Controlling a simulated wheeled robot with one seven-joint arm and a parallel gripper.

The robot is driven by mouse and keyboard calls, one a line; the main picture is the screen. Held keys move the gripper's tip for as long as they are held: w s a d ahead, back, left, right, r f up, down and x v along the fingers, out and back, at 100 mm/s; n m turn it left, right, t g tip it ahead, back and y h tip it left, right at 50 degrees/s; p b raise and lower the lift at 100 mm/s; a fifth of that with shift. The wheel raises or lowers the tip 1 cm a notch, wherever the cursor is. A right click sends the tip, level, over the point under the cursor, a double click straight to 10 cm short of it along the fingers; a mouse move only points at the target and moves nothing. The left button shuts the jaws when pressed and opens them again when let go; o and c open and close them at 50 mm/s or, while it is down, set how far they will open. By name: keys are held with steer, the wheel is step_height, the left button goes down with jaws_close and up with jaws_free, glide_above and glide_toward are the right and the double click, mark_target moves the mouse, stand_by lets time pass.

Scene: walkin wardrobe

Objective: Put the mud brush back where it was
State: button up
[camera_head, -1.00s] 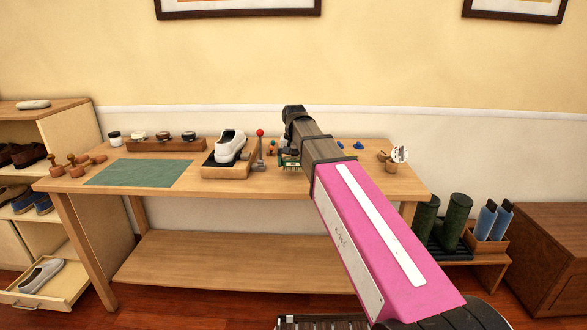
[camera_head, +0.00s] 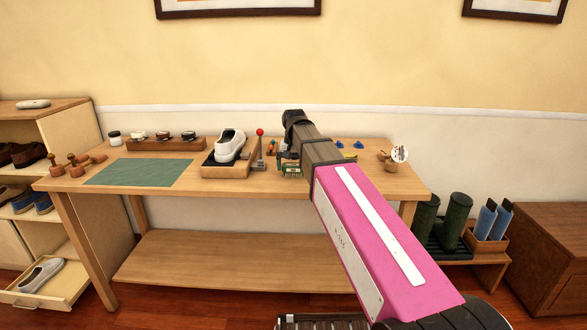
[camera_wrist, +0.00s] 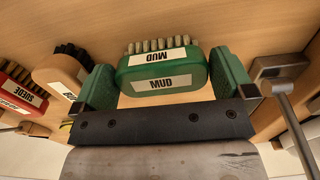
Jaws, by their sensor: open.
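The mud brush (camera_wrist: 163,75) has a green body, pale bristles and white "MUD" labels. In the wrist view it lies on the wooden bench top between the two green-padded fingers of my gripper (camera_wrist: 164,80). The fingers are open, one at each side of the brush; I cannot tell whether either touches it. In the head view the brush (camera_head: 291,170) shows near the bench's front edge, just below my arm's end. The fingers are largely hidden there.
In the wrist view, a tan brush (camera_wrist: 62,76) and a red "SUEDE" brush (camera_wrist: 22,94) lie to the left. A grey metal stand (camera_wrist: 278,67) with a rod is close at right. The head view shows a white shoe (camera_head: 230,145) and clear green mat (camera_head: 140,172).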

mark_target(294, 165)
step_height(294, 165, up, 11)
steer(key=shift+r, duration=0.2)
stand_by(0.3)
